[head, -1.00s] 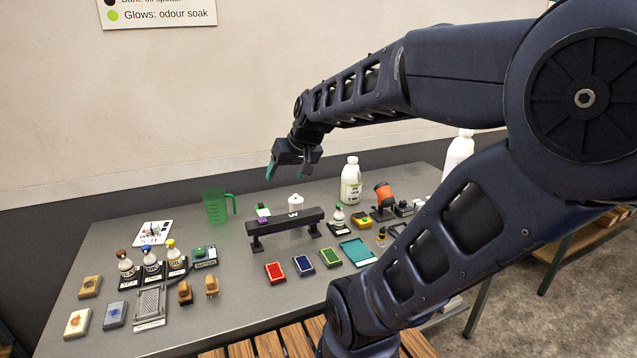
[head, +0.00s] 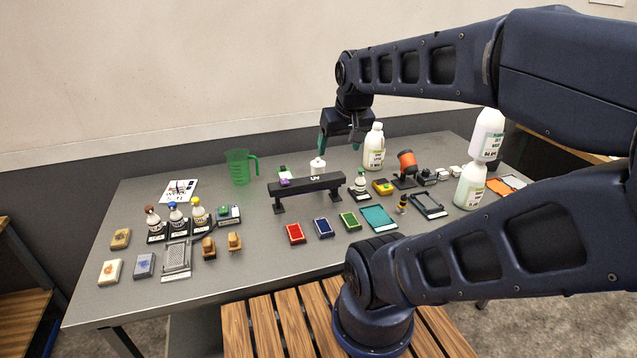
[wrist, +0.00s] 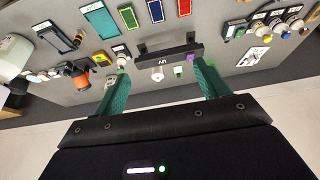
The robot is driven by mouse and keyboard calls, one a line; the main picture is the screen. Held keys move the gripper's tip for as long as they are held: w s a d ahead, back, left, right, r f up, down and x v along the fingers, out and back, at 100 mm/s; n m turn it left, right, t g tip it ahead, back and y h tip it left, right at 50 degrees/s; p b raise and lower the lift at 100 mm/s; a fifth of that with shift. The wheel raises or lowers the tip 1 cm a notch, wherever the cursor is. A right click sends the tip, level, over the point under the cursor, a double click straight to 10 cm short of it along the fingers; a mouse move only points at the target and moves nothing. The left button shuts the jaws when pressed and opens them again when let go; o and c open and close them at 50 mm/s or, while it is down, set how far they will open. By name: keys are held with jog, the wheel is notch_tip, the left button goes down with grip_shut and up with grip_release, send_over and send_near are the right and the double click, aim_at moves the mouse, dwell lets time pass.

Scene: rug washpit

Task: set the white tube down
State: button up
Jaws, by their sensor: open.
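A small white capped piece (head: 318,166), which may be the white tube, stands upright on the grey table (head: 262,256), just behind the black UV bar (head: 322,183). The bar hides its lower part. It also shows in the wrist view (wrist: 157,75), between the lines of my two fingers. My gripper (head: 340,143) hangs above the back of the table, up and to the right of the white piece in the head view. Its green fingers (wrist: 160,78) are wide apart with nothing between them, and the white piece is clear of them.
A green jug (head: 239,168) stands to the left and a white bottle (head: 374,148) to the right of the white piece. An orange-ended device (head: 406,163) is further right. Colored pads (head: 322,227) lie in front of the bar.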

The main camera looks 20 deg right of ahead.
jog(key=w+d+f+t, duration=0.1)
jog(key=w+f, duration=0.3)
jog(key=w, duration=0.5)
jog(key=w+f+t, duration=0.1)
jog(key=w+f, duration=0.3)
jog(key=w, duration=0.4)
jog(key=m+t+h, duration=0.1)
jog(key=m+t, duration=0.1)
send_near(318, 164)
jog(key=shift+a+f, duration=0.15)
jog(key=shift+a, duration=0.05)
jog(key=shift+w+d+f+h, duration=0.3)
jog(key=shift+w+f, duration=0.35)
jog(key=shift+f, duration=0.15)
jog(key=shift+x, duration=4.95)
jog(key=shift+a+r, duration=0.1)
jog(key=shift+a, duration=0.1)
grip_shut()
